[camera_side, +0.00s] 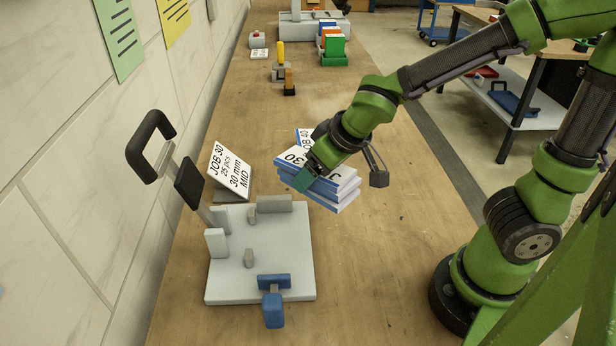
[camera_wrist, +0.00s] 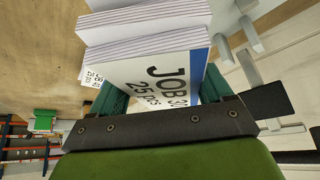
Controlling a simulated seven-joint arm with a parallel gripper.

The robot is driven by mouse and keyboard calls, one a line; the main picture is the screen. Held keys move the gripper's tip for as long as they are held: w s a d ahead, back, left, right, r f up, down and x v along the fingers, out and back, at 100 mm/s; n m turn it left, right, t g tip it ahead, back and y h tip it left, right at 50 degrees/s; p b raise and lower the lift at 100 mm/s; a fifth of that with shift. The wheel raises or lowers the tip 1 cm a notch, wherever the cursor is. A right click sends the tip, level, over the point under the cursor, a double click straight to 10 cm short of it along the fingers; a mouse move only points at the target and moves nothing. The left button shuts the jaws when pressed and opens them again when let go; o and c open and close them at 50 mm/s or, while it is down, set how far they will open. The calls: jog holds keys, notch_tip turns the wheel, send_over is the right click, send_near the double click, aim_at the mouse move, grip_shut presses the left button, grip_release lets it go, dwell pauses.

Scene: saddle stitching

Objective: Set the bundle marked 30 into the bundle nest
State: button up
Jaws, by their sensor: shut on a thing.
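The bundle marked 30 (camera_side: 341,187) is a thick stack of white sheets with a blue-and-white printed cover. My gripper (camera_side: 312,172) is shut on it, with a teal finger pad against its side. In the wrist view the bundle (camera_wrist: 150,52) sits between the teal fingers of my gripper (camera_wrist: 160,95), its "JOB 30, 25 pcs" face toward the camera. The bundle is to the right of and behind the nest, apart from it. The bundle nest (camera_side: 285,235) is a pale grey plate with grey upright blocks and a blue clamp (camera_side: 273,298) at its front. Its plate is empty.
A black-handled lever (camera_side: 150,150) rises at the nest's left. A JOB 40 label (camera_side: 303,138) shows behind my gripper. The wall is at the left.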

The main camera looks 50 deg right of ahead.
jog(key=s+a+f+m+h, duration=0.1)
jog(key=s+a+f+m, duration=0.1)
jog(key=s+a+f, duration=0.3)
jog(key=m+g+h, duration=0.2)
jog(key=m+h, duration=0.1)
jog(key=m, duration=0.4)
send_over(275, 236)
jog(key=s+a, duration=0.1)
jog(key=s, duration=0.1)
notch_tip(275, 236, down, 3)
jog(key=shift+s+a+f, duration=0.1)
jog(key=shift+s, duration=0.05)
jog(key=shift+w+a+f, duration=0.1)
jog(key=shift+w+f, duration=0.1)
jog(key=shift+f, duration=0.7)
jog(key=shift+w+a+f, duration=0.1)
jog(key=shift+w+f, duration=0.1)
jog(key=shift+f, duration=0.65)
jog(key=shift+f, duration=0.15)
